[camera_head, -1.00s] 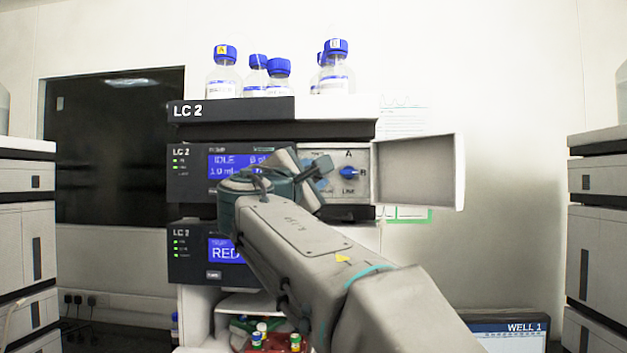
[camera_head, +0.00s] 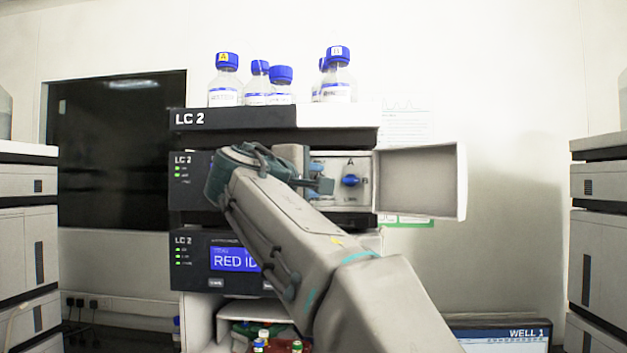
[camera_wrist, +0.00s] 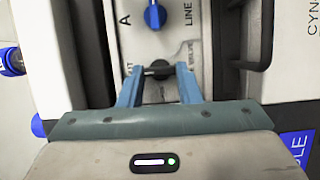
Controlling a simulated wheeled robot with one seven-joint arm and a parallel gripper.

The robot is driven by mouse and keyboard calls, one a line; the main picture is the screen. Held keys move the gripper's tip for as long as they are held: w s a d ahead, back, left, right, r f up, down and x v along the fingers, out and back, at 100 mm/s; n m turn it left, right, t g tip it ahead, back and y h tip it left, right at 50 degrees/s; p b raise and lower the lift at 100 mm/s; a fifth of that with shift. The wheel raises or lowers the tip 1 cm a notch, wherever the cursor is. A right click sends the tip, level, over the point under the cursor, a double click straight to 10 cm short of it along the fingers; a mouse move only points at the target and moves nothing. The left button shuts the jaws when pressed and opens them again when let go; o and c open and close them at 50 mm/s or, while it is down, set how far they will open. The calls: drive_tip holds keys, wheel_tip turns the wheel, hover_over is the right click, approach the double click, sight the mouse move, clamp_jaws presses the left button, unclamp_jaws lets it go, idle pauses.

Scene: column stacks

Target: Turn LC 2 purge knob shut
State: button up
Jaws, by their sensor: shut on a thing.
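The LC 2 stack (camera_head: 190,118) stands ahead, with a light valve panel (camera_head: 352,199) on its upper dark module. In the wrist view a small dark knob (camera_wrist: 158,69) sits on this panel between the two blue fingers of my gripper (camera_wrist: 158,75), which is shut on it. I take it for the purge knob; its lettering is partly covered. In the head view my gripper (camera_head: 318,176) is at the panel's left part and hides this knob. A blue selector knob (camera_head: 350,181), marked A, B and LINE, is to its right; it also shows in the wrist view (camera_wrist: 155,15).
An open panel door (camera_head: 420,182) sticks out to the right of the valve panel. Blue-capped bottles (camera_head: 282,88) stand on top of the stack. Small capped vials (camera_head: 260,345) are below. Other instrument stacks stand at the far left (camera_head: 25,230) and far right (camera_head: 600,240).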

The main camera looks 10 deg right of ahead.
idle(0.3)
drive_tip(key=o, duration=0.7)
drive_tip(key=b+v, duration=0.2)
drive_tip(key=v, duration=1.2)
drive_tip(key=shift+d, duration=0.15)
